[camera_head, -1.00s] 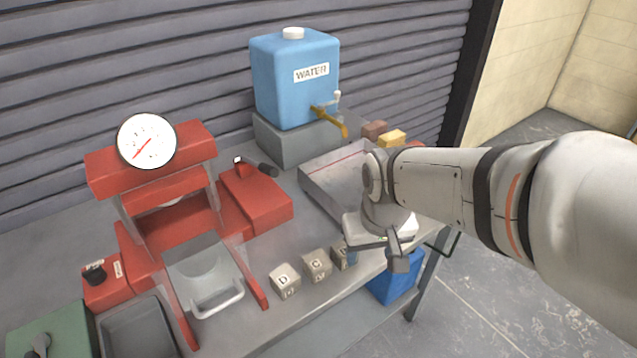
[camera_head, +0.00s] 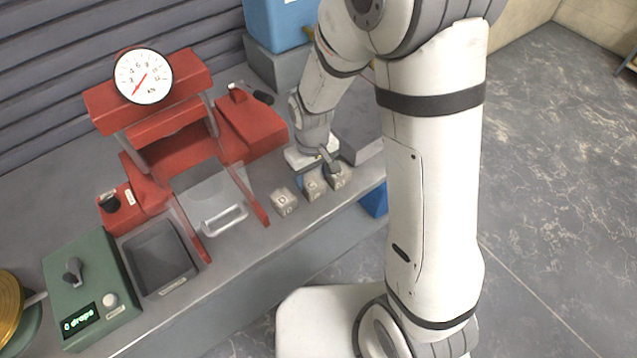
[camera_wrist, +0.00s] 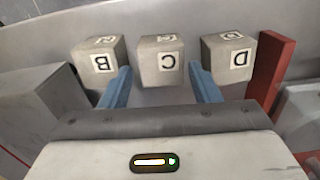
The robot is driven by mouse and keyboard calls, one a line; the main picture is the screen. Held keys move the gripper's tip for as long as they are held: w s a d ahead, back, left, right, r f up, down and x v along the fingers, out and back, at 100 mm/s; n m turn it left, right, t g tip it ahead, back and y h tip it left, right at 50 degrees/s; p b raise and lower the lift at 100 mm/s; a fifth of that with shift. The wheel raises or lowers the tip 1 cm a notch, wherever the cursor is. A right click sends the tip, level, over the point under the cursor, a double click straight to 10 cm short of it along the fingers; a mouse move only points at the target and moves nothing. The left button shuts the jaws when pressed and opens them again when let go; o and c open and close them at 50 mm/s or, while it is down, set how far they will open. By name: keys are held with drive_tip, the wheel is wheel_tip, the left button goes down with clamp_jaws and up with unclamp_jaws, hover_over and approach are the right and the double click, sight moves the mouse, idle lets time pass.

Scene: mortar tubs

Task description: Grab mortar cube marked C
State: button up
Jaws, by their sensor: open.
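The grey mortar cube marked C (camera_wrist: 160,62) stands in the middle of a row of three in the wrist view, its letter upside down there. Cube B (camera_wrist: 98,62) is on its left and cube D (camera_wrist: 230,58) on its right. My gripper (camera_wrist: 161,80) is open, with one blue finger in the gap on each side of cube C; I cannot tell whether they touch it. In the head view cube C (camera_head: 314,184) sits between cube D (camera_head: 283,201) and cube B (camera_head: 341,178), partly hidden by my gripper.
The red press (camera_head: 165,140) stands left of the cubes, and its red leg (camera_wrist: 270,68) is close to cube D in the wrist view. The bench's front edge is near the cubes.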

sight(312, 181)
drive_tip(key=shift+a+f+p, duration=0.1)
drive_tip(key=shift+f+p, duration=0.2)
drive_tip(key=shift+f, duration=1.75)
drive_tip(key=shift+c, duration=0.5)
drive_tip(key=c, duration=0.8)
